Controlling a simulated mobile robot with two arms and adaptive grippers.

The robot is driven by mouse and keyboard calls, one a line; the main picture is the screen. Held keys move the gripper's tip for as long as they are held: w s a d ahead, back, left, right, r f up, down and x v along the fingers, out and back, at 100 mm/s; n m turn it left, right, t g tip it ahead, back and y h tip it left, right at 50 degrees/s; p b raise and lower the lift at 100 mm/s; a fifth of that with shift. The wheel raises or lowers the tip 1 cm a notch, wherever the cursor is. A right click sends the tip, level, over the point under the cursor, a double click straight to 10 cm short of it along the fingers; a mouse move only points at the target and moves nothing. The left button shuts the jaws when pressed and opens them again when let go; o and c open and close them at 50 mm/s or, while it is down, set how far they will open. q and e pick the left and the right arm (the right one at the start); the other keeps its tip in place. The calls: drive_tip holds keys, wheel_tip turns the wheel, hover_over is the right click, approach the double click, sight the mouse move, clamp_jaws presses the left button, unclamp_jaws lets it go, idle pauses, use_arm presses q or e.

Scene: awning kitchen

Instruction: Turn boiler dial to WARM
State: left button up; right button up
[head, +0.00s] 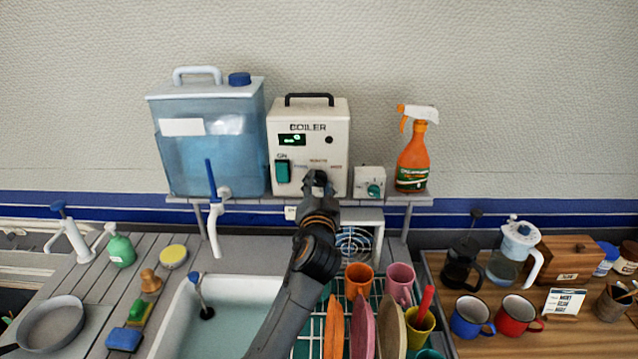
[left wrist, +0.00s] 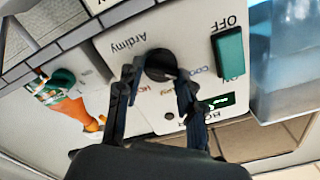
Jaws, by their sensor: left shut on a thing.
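The white boiler (head: 308,115) stands on a shelf against the wall, with a small lit display and a green rocker switch (head: 282,172). My left gripper (head: 317,182) reaches its front and hides most of the dial in the head view. In the left wrist view, which is upside down, the black round dial (left wrist: 160,64) sits between the two fingers of my left gripper (left wrist: 158,78), which is shut on it. Small coloured labels surround the dial; the fingers partly cover them, and I cannot read where the dial points. My right gripper is not in view.
A blue water tank (head: 210,140) stands close left of the boiler. A small white box with a green knob (head: 374,190) and an orange spray bottle (head: 413,160) stand to the right. Below are a sink (head: 180,325) and a rack of cups and plates.

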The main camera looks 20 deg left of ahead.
use_arm(q)
drive_tip(key=m+p, duration=0.2)
drive_tip(key=m, duration=0.1)
drive_tip(key=shift+a+r+m, duration=0.1)
drive_tip(key=shift+m, duration=0.3)
drive_tip(key=m+p, duration=0.2)
drive_tip(key=m, duration=0.2)
drive_tip(key=shift+w+m+p, duration=0.1)
drive_tip(key=shift+m+p, duration=0.55)
drive_tip(key=shift+m, duration=0.35)
drive_tip(key=o, duration=1.2)
drive_tip(key=shift+a, duration=0.1)
drive_tip(key=shift+c, duration=0.2)
drive_tip(key=shift+w+a+f, duration=0.1)
drive_tip(key=shift+w+f, duration=0.05)
drive_tip(key=shift+f, duration=0.05)
drive_tip(key=shift+s+d, duration=0.3)
drive_tip(key=shift+s, duration=0.15)
drive_tip(key=v, duration=1.1)
